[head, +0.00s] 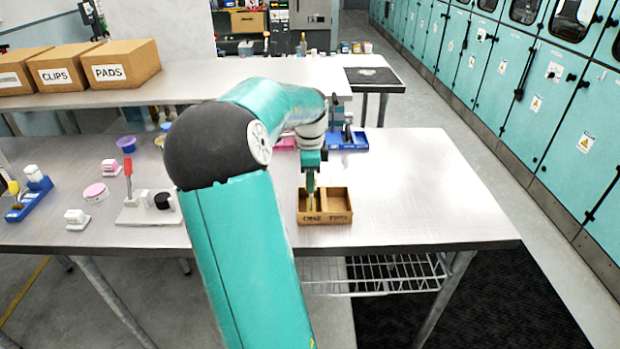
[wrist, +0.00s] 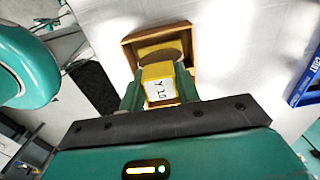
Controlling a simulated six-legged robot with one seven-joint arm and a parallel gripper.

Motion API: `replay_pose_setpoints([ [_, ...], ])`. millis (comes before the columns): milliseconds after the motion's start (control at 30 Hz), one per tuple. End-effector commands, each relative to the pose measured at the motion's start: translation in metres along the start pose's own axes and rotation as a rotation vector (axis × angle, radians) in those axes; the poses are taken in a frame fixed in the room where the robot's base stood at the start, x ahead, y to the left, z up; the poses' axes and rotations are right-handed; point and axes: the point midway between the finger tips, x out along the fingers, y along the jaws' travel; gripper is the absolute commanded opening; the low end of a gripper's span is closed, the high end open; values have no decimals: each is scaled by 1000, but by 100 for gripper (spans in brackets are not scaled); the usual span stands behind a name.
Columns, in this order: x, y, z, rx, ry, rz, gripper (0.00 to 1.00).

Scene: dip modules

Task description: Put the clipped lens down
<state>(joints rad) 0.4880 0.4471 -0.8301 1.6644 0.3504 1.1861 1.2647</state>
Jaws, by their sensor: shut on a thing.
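My gripper (head: 311,188) points down over the left compartment, marked ONE, of a small wooden tray (head: 326,228). The compartment marked TWO looks empty. In the wrist view, my gripper's green fingers (wrist: 158,95) are shut on a yellow clip (wrist: 158,88) with a white label. A brownish round lens (wrist: 160,56) shows at the clip's far end, inside the outline of the wooden tray (wrist: 130,55). I cannot tell whether the lens touches the tray floor. The fingers hide much of the clip in the head view.
A blue tray (head: 348,142) stands behind the wooden tray. A stand with a red-handled tool (head: 128,168), a pink round container (head: 96,193) and a blue holder (head: 30,200) are at left. The table (head: 430,190) is clear to the right.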

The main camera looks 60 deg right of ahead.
Motion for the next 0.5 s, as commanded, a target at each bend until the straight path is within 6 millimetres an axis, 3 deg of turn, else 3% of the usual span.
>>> replay_pose_setpoints([
  [367,4,0,0,0,-1,0,0],
  [400,4,0,0,0,-1,0,40],
  [500,4,0,0,0,-1,0,54],
])
